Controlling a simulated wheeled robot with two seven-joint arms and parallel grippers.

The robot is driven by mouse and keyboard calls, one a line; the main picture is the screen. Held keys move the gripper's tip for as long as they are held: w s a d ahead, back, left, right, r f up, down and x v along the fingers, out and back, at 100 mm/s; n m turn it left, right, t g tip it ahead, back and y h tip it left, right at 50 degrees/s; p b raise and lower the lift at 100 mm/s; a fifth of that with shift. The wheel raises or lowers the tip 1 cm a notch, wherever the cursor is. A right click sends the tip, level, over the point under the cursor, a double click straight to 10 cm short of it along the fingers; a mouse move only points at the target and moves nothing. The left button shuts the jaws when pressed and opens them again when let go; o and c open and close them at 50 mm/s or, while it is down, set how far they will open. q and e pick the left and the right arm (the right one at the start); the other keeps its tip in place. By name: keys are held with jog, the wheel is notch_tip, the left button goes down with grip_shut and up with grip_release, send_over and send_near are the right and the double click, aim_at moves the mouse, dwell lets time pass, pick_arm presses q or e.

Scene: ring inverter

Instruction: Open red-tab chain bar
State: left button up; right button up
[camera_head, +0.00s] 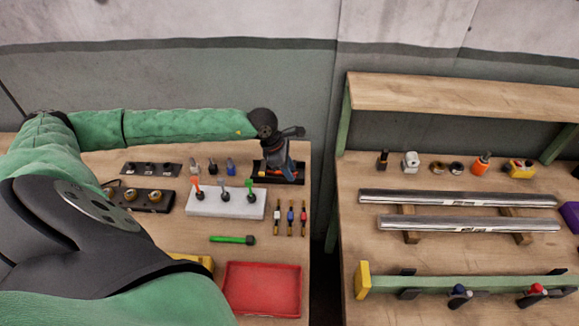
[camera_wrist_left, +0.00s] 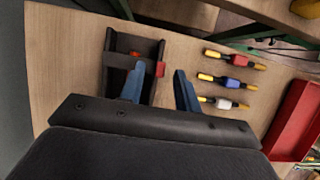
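The chain bar fixture (camera_wrist_left: 122,44) is a black tray-like block with a dark bar across it, on the wooden bench. The bar's red tab (camera_wrist_left: 160,69) sticks out at its right end in the left wrist view. A small red spot shows inside the fixture. My left gripper (camera_wrist_left: 159,76) is open, its blue fingers on either side of the tab. Whether they touch the bar or tab I cannot tell. In the head view my left gripper (camera_head: 279,164) points down over the black fixture (camera_head: 292,179) and hides much of it. My right gripper is not in view.
Three coloured yellow-tipped pieces (camera_head: 290,217) lie just in front of the fixture. A white block (camera_head: 226,204) with coloured-handled tools stands to the left. A red tray (camera_head: 262,288) lies at the front. A gap separates the right bench (camera_head: 345,200), which bears metal bars.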

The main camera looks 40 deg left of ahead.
pick_arm(q)
jog(key=shift+d+f, duration=0.1)
jog(key=shift+f, duration=0.15)
grip_shut()
jog(key=shift+w, duration=0.15)
